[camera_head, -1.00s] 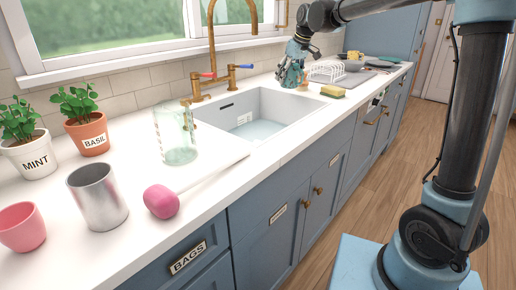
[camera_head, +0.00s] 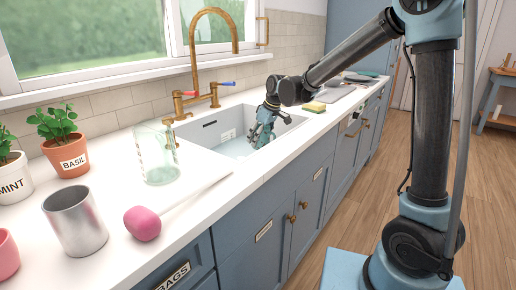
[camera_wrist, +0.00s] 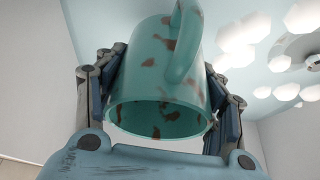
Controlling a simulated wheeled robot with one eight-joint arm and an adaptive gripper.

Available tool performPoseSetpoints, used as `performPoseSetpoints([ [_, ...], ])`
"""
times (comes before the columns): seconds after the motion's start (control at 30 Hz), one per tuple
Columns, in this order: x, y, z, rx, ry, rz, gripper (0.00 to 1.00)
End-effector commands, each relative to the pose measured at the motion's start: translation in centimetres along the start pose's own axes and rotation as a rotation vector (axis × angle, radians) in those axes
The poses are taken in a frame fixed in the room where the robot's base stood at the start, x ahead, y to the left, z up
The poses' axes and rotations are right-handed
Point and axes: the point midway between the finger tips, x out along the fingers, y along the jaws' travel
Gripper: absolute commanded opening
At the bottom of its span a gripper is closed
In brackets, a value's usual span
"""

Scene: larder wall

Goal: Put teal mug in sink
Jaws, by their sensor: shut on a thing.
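The teal mug (camera_wrist: 160,75) has brown stains and its handle faces up in the wrist view. My gripper (camera_wrist: 160,100) is shut on it, with a finger on each side of its body. In the head view my gripper (camera_head: 262,132) is over the right part of the sink (camera_head: 215,130), its fingers reaching down inside the rim. The mug is mostly hidden by the fingers there. The wrist view shows the pale basin and its drain (camera_wrist: 300,50) beyond the mug. I cannot tell whether the mug touches the basin floor.
A brass tap (camera_head: 193,60) with red and blue handles stands behind the sink. A sponge (camera_head: 314,107) lies on the counter to its right.

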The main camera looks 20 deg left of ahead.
Motion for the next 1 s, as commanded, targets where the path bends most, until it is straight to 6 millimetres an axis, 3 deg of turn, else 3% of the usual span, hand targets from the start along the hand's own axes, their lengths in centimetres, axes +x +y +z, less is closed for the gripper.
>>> performPoseSetpoints([
  [0.37, 3.7, 0.0, 1.5, 0.001, 0.0, 0.0, 0.29],
  [0.7, 3.9, 0.0, 1.6, 0.001, 0.0, 0.0, 0.29],
  [0.73, 3.9, 0.0, 1.6, 0.001, 0.0, 0.0, 0.67],
  [0.8, 3.9, 0.0, 1.6, 0.0, 0.0, 0.0, 0.83],
  [1.0, 3.9, 0.0, 1.6, 0.0, 0.0, 0.0, 0.83],
])
